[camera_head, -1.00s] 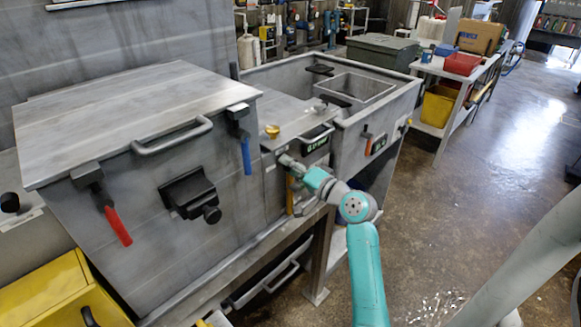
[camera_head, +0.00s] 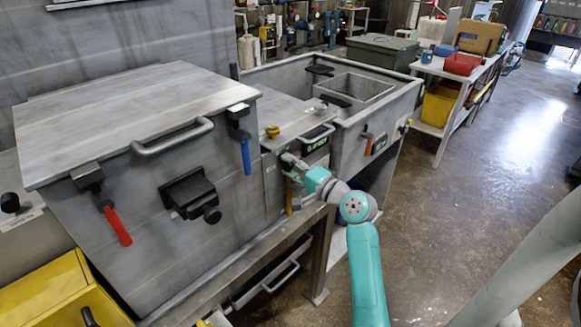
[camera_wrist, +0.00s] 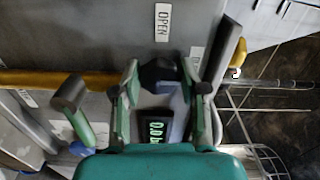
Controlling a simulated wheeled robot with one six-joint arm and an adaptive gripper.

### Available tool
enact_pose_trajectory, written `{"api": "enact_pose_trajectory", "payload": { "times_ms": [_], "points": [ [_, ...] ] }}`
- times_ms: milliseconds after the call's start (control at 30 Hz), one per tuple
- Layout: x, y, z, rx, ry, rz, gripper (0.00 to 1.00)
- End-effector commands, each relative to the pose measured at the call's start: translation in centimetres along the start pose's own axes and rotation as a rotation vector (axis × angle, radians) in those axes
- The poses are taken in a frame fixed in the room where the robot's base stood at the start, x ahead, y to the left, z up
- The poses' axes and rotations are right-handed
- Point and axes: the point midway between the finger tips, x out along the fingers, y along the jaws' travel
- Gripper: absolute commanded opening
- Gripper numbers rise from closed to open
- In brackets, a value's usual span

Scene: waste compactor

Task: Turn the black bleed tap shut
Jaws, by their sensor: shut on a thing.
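The black bleed tap (camera_wrist: 160,76) shows as a dark knob between my fingertips in the wrist view, in front of a yellow pipe. My gripper (camera_wrist: 160,84) is shut on it, with one finger on each side. A label reading OPEN (camera_wrist: 163,22) is on the grey panel above the tap in that view. A second small label (camera_wrist: 197,54) is to the right, too blurred to read.
In the wrist view, a dark bar (camera_wrist: 226,45) stands close right of my gripper, and a grey-ended green handle (camera_wrist: 74,108) is at left. The head view shows a blue-handled latch (camera_head: 246,155), a red-handled latch (camera_head: 117,226) and open floor (camera_head: 455,215) at right.

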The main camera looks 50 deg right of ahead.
Motion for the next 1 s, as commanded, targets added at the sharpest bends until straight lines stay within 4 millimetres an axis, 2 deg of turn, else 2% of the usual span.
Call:
{"api": "enact_pose_trajectory", "payload": {
  "times_ms": [100,133,200,533,667,767,1000],
  "points": [
    [0.0,0.1,0.0,0.002,0.001,0.002,0.08],
    [0.0,0.1,0.0,0.002,0.001,0.002,0.47],
    [0.0,0.1,0.0,0.001,0.001,0.002,0.65],
    [-0.1,0.1,0.0,0.0,0.0,0.001,0.66],
    [-1.0,0.1,0.0,0.001,0.001,0.001,0.66],
    [-2.5,0.1,-0.1,0.0,0.003,0.002,0.66],
    [-7.3,0.2,-0.1,0.001,0.005,0.003,0.66]
  ]
}}
